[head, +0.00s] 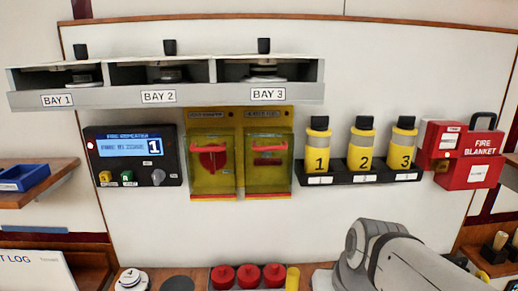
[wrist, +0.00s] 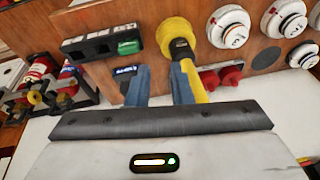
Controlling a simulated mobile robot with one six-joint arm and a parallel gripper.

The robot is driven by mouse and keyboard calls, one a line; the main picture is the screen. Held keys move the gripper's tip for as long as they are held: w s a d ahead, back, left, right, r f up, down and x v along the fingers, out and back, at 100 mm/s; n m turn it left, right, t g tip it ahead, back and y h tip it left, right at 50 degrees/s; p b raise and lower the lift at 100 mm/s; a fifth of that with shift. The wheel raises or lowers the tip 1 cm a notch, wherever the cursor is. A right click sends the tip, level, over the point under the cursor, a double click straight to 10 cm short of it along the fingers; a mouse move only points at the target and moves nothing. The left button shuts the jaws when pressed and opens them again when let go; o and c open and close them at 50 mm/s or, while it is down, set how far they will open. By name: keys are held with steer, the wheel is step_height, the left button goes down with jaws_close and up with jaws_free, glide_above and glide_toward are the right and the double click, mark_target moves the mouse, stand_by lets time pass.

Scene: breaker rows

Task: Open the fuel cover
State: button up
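Two yellow-framed boxes with clear yellowish covers hang side by side on the wall panel in the head view. The right cover (head: 268,164) has a red handle bar across its upper part, and its small label seems to end in FUEL. It is shut. The left cover (head: 210,167) is also shut, with a red round part behind it. My gripper (wrist: 159,86) shows in the wrist view, with its two blue-grey fingers apart and nothing seen held between them. It is away from the covers, which are not seen in the wrist view.
A shelf with three bays (head: 165,97) juts out above the covers. A repeater panel (head: 132,156) is to their left and a rack of yellow bottles (head: 362,150) to their right. In the wrist view, a yellow-handled item (wrist: 182,45) stands close by the right finger.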

steer(key=w+a+r+m+t+y, duration=0.1)
steer(key=w+a+r+y, duration=0.1)
steer(key=w+r, duration=0.1)
steer(key=w+a+r+m+t+y, duration=0.1)
steer(key=w+r+m+y, duration=0.1)
steer(key=w+r, duration=0.1)
steer(key=w+a+r+m+y, duration=0.2)
steer(key=w+r, duration=0.1)
steer(key=shift+w+a+r+t+b, duration=0.1)
steer(key=shift+a+r+t+b, duration=0.2)
steer(key=shift+a+t, duration=0.1)
steer(key=w+r+m+t+y, duration=0.3)
steer(key=w+r, duration=0.2)
steer(key=r, duration=0.2)
steer(key=m+t+y, duration=0.2)
steer(key=t, duration=0.1)
glide_toward(274, 149)
steer(key=x, duration=0.4)
steer(key=p+x, duration=0.1)
steer(key=x, duration=0.5)
steer(key=shift+w+a, duration=0.25)
steer(key=shift+a, duration=0.05)
jaws_close()
